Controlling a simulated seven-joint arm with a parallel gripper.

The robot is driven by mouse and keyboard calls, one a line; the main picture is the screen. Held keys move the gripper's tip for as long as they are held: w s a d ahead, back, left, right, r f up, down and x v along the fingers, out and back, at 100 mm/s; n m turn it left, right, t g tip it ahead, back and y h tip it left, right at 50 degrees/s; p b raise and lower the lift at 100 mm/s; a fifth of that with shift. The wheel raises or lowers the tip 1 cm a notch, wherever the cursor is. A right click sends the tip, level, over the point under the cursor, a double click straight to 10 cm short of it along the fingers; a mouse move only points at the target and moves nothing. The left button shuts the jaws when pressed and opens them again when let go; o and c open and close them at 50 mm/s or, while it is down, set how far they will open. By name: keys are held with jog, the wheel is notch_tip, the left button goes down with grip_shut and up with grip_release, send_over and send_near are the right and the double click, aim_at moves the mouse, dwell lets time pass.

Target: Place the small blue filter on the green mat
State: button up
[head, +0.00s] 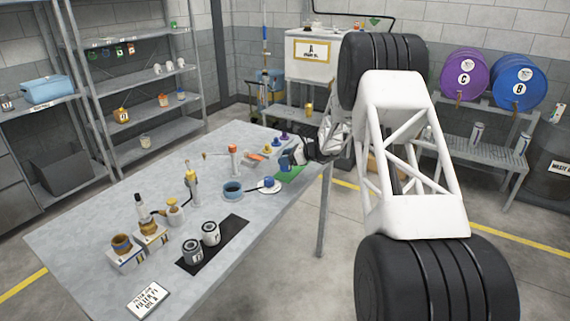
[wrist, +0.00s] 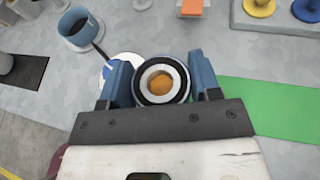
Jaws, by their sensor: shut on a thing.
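My gripper (wrist: 162,86) has blue fingers and is shut on a round filter (wrist: 143,82), seen end-on in the wrist view with a dark rim, a white ring and an orange centre. The filter's side colour is mostly hidden. The filter's height above the table is unclear.
A white round plate (head: 275,188) with something blue on it lies beside the mat. A blue cup (head: 232,194) stands near it. Yellow, blue and purple knobbed pieces (head: 276,142) stand behind. Two white-and-black canisters (head: 210,233) stand on a black mat nearer the front.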

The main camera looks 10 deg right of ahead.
jog(key=shift+w+d, duration=0.1)
jog(key=shift+w, duration=0.85)
jog(key=shift+f, duration=0.15)
jog(key=shift+f, duration=1.65)
jog(key=shift+f, duration=0.15)
jog(key=o, duration=1.1)
jog(key=shift+o, duration=0.2)
jog(key=v, duration=1.2)
